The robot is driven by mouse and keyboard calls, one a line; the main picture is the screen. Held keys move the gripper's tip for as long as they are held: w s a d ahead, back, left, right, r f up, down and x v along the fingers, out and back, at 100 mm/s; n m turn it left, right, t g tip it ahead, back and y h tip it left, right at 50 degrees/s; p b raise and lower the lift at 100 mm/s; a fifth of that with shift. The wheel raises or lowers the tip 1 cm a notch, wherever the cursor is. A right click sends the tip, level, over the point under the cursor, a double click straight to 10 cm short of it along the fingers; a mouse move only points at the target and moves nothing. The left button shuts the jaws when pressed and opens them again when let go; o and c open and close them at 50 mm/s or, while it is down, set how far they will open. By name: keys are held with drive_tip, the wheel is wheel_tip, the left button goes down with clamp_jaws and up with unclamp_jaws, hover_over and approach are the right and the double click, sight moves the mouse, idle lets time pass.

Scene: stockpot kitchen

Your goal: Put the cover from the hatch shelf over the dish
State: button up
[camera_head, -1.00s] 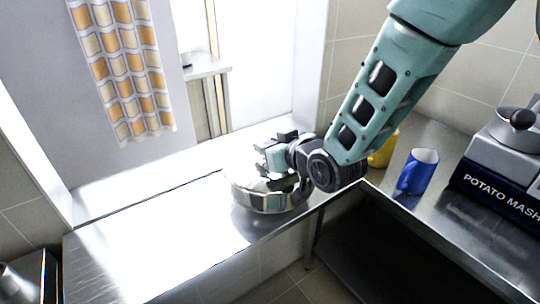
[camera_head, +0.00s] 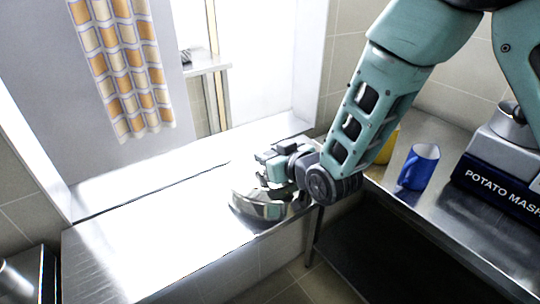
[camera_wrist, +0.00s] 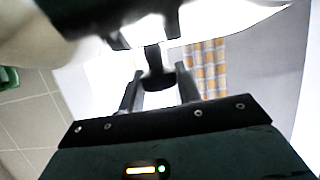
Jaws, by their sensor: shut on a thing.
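The cover (camera_head: 258,207) is a shiny silver dome low over the steel counter, near its front edge, in the head view. My gripper (camera_head: 266,166) is above it, partly hiding its top. In the wrist view the fingers of my gripper (camera_wrist: 150,60) are shut on the dark knob (camera_wrist: 157,80) of the cover, and a pale, bright part of the cover fills the top. I cannot make out the dish apart from the cover; it may be hidden beneath it. Whether the cover touches a dish or the counter is unclear.
The counter (camera_head: 120,255) is clear to the left. On the right worktop stand a blue mug (camera_head: 419,167), a yellow thing (camera_head: 386,148) partly behind my arm, and a box marked potato masher (camera_head: 500,175) with a metal pot on top. A checked cloth (camera_head: 125,70) hangs at the back.

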drive_tip(key=o, duration=1.1)
drive_tip(key=shift+o, duration=0.2)
drive_tip(key=shift+r+p, duration=0.5)
drive_tip(key=shift+p, duration=0.15)
drive_tip(key=shift+s+d+r, duration=0.2)
drive_tip(key=shift+r, duration=0.05)
drive_tip(key=b+v, duration=0.1)
drive_tip(key=v, duration=0.7)
drive_tip(key=shift+s+d+r, duration=0.15)
drive_tip(key=shift+s+d, duration=0.05)
drive_tip(key=shift+s, duration=0.1)
drive_tip(key=shift+p, duration=1)
